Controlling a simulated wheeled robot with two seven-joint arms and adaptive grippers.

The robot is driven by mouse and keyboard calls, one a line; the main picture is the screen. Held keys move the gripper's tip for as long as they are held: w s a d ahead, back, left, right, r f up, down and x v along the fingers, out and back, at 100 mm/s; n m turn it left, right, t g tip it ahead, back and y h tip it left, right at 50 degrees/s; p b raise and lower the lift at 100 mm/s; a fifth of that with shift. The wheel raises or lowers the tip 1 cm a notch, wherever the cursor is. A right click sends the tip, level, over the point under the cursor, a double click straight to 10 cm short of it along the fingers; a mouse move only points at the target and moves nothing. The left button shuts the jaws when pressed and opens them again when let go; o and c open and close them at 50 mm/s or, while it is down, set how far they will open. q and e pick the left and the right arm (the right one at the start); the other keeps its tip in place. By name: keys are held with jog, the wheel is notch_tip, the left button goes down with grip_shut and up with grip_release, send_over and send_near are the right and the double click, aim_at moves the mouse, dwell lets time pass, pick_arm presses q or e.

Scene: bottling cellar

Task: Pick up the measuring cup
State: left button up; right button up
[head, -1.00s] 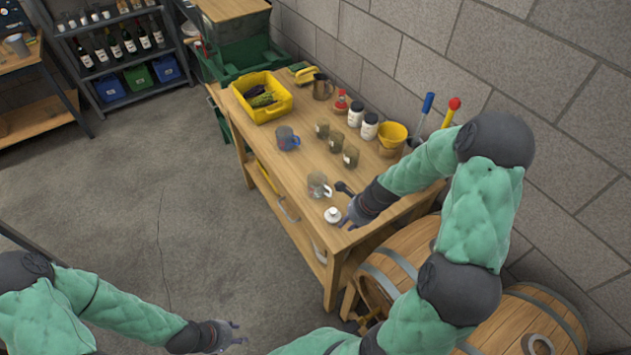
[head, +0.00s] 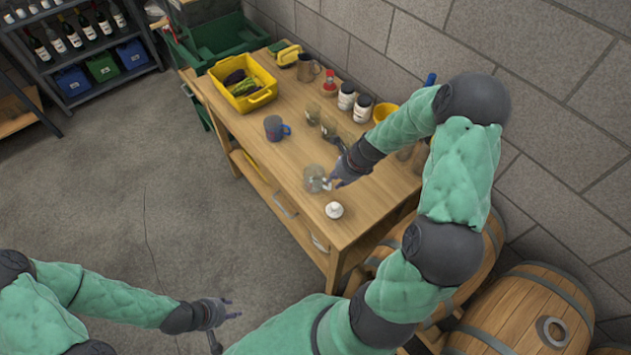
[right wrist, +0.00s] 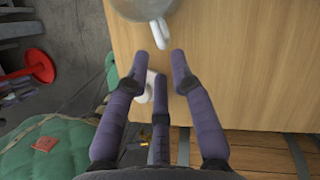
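The measuring cup (head: 314,179) looks like a clear cup with a pale handle. It stands near the table's front edge in the head view. In the right wrist view the cup (right wrist: 143,8) is cut off by the top edge, with its handle pointing towards my fingers. My right gripper (head: 332,183) is beside the cup on the handle side. In the right wrist view my right gripper (right wrist: 164,62) is open, its fingers apart just short of the handle and nothing between the tips. My left gripper (head: 228,308) is open and empty, away from the table over the floor.
A small white lidded item (head: 334,210) stands close to the cup, partly behind my fingers in the wrist view. A grey-blue mug (head: 276,128), a yellow bin (head: 243,100) and several jars stand farther back. Barrels (head: 530,320) lie right of the table (head: 262,165).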

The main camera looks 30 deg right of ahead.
aim_at(330, 184)
jog(key=b+x, duration=0.2)
jog(key=x, duration=0.4)
jog(key=shift+w+r, duration=0.1)
jog(key=shift+w, duration=0.05)
jog(key=shift+r, duration=0.1)
grip_shut()
